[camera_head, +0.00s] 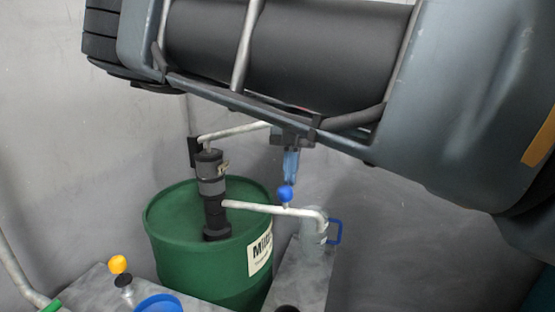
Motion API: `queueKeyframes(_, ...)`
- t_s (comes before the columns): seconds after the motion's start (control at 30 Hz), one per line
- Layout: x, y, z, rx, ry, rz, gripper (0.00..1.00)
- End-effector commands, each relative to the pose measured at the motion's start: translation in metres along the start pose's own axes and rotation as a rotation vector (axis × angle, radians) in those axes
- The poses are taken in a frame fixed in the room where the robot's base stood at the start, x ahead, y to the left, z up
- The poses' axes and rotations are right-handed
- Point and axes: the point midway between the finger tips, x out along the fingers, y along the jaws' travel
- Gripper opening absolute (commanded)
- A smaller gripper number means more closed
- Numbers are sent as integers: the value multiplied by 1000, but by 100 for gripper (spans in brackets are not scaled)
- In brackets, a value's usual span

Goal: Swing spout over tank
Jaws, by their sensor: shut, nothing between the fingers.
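A white spout (262,208) runs right from a black and grey pump (212,190) on top of a green drum (190,255). A blue ball (285,194) stands on the spout. The spout's bent end is over or at a clear container (313,238) with a blue handle (336,232); I cannot tell whether they touch. I cannot tell whether this container is the tank. My gripper (290,178) points down just above the blue ball, its blue fingers shut and empty. I cannot tell whether the fingertips touch the ball.
Another pale pipe (235,131) runs from the pump's top behind my gripper. A yellow knob (118,264) and a blue round part (158,304) are at lower left. A grey wall (60,150) stands behind. My arm fills the upper right.

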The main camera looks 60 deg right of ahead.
Motion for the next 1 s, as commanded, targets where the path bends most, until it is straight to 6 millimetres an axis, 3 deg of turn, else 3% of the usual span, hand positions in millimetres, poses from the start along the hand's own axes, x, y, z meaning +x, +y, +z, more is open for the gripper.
queueKeyframes(0.4, 12, -5, -33, -4, 1, -2, 0)
queueKeyframes(1.0, 12, -6, -37, -5, 1, -2, 0)
